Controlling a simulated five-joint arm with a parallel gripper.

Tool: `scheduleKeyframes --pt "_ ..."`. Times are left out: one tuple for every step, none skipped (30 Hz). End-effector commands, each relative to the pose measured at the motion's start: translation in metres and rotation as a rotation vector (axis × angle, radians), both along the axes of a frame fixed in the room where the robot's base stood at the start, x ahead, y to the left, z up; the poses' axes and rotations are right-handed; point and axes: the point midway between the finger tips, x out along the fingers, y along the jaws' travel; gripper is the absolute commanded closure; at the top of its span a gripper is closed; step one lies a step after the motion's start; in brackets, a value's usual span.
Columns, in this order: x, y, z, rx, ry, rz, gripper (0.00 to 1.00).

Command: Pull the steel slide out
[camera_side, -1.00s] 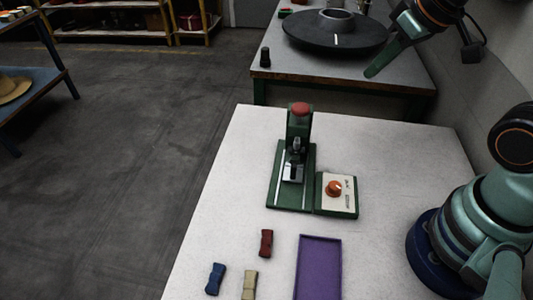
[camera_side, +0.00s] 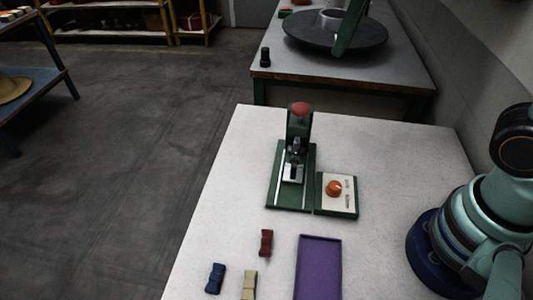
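The press (camera_side: 298,130) stands upright on a green base plate (camera_side: 277,196) in the middle of the white table, with a red cap (camera_side: 300,108) on top. The steel slide (camera_side: 292,172) sits low at the front of the press, between two pale rails on the base. A box with an orange knob (camera_side: 334,187) adjoins the base on the right.
Red (camera_side: 266,243), blue (camera_side: 215,278) and tan (camera_side: 250,285) bow-shaped pieces lie at the front, left of a purple tray (camera_side: 319,262). A rear bench (camera_side: 272,72) carries a dark round disc (camera_side: 303,40). The white table is clear left of the press.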

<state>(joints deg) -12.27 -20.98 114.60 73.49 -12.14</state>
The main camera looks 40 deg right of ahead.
Motion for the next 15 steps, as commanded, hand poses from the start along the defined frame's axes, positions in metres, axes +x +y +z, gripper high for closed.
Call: scheduleKeyframes --pt "0.003 0.009 -0.001 -0.011 0.029 0.046 0.70" --pt "0.005 0.014 -0.001 -0.016 0.042 0.069 0.70" --pt "0.006 0.019 -0.002 -0.024 0.060 0.098 0.70" --pt "0.007 0.023 -0.002 -0.029 0.071 0.120 0.70" --pt "0.008 0.026 -0.003 -0.034 0.083 0.138 0.70" --pt "0.009 0.031 -0.003 -0.040 0.098 0.164 0.70" --pt "0.010 0.035 -0.003 -0.044 0.108 0.182 0.70" --pt "0.011 0.038 -0.004 -0.048 0.117 0.198 0.70" --pt "0.011 0.042 -0.004 -0.054 0.131 0.221 0.70" --pt "0.012 0.045 -0.005 -0.057 0.140 0.237 0.70" --pt "0.013 0.048 -0.006 -0.062 0.149 0.252 0.70" --pt "0.014 0.052 -0.006 -0.066 0.160 0.272 0.70" --pt "0.014 0.055 -0.007 -0.070 0.170 0.288 0.70" --pt "0.014 0.059 -0.008 -0.074 0.178 0.304 0.70" --pt "0.015 0.062 -0.008 -0.078 0.189 0.322 0.70"
